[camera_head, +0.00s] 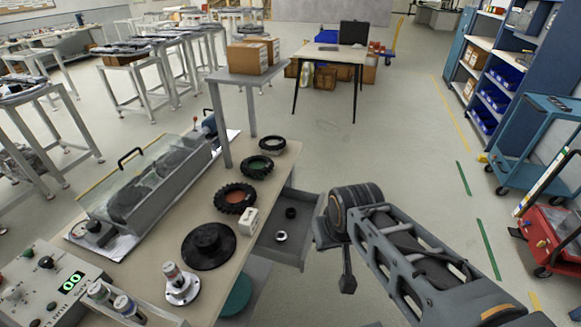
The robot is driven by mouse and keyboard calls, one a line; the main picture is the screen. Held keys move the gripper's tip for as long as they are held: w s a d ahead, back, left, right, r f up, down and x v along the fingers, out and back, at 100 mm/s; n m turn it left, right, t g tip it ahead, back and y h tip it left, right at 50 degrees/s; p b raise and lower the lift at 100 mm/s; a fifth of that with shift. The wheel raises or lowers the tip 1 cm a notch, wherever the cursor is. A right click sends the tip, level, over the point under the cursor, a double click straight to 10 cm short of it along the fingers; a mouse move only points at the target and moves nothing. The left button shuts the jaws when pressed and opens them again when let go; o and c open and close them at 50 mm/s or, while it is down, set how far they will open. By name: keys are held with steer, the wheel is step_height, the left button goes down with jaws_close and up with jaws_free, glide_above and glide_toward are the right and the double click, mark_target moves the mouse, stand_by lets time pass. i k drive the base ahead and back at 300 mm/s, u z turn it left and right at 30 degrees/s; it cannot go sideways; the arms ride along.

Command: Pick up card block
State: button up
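A small white block (249,221) stands at the right edge of the workbench (215,268), just right of the ring parts. It looks like the card block, but its markings are too small to read. My arm reaches in from the lower right. My gripper (346,272) hangs at the arm's end, over the floor to the right of the bench and open drawer. It is apart from the white block. Its fingers are dark and mostly seen from behind, so their opening is unclear. Nothing held is visible.
An open grey drawer (283,238) holding small round parts juts out between block and gripper. A black disc (208,246), a tyre-like ring (235,198) and a white-based fixture (181,285) stand on the bench. Right of my arm are a red cart (548,235) and free floor.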

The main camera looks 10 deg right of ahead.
mark_target(249, 220)
steer(key=u, duration=1.15)
steer(key=k, duration=0.35)
steer(key=z, duration=1.75)
steer(key=i, duration=0.95)
steer(key=u, duration=3.8)
